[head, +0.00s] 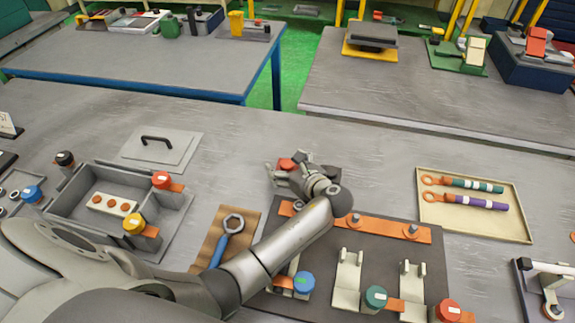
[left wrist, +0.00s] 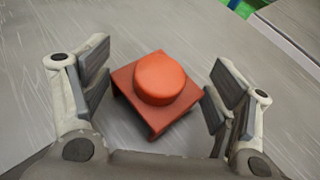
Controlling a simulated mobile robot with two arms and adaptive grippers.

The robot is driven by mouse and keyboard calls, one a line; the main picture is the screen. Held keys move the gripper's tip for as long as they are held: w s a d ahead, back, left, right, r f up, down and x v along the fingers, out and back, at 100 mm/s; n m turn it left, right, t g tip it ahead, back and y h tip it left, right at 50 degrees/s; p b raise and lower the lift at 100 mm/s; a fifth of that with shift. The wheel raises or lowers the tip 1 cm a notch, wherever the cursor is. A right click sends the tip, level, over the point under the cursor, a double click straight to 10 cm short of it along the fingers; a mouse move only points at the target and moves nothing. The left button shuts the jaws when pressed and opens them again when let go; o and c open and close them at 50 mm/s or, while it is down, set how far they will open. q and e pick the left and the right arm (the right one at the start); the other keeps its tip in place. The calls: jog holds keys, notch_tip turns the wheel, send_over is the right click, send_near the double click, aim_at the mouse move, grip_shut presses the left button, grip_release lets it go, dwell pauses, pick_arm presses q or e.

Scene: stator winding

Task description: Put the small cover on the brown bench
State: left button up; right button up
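The small cover is most likely the orange-red bent piece with a round knob on top (left wrist: 160,80), lying on the grey table in the left wrist view. In the head view its red top (head: 287,164) shows between my left gripper's fingers. My left gripper (head: 288,168) is open around it, one finger on each side, with gaps to both in the wrist view (left wrist: 158,93). A dark brown board (head: 327,250) carrying an orange strip and pale stands lies just in front, partly hidden by my left arm; I cannot tell if it is the brown bench. My right gripper is out of view.
A grey plate with a black handle (head: 181,151) and an open grey box (head: 78,207) lie left. A blue wrench (head: 221,250) lies on a brown mat (head: 208,246). A cream tray (head: 478,230) with two tools stands right. Table space around the cover is clear.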

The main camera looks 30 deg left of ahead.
pick_arm(q)
jog(key=shift+r, duration=0.1)
jog(key=shift+d+r, duration=0.15)
jog(key=shift+r, duration=0.05)
jog(key=p+v, duration=0.8)
jog(key=v, duration=0.2)
jog(key=shift+s+d+r, duration=0.15)
jog(key=shift+d, duration=0.1)
jog(key=shift+s+d+r, duration=0.1)
jog(key=shift+s+d, duration=0.2)
jog(key=shift+d, duration=0.15)
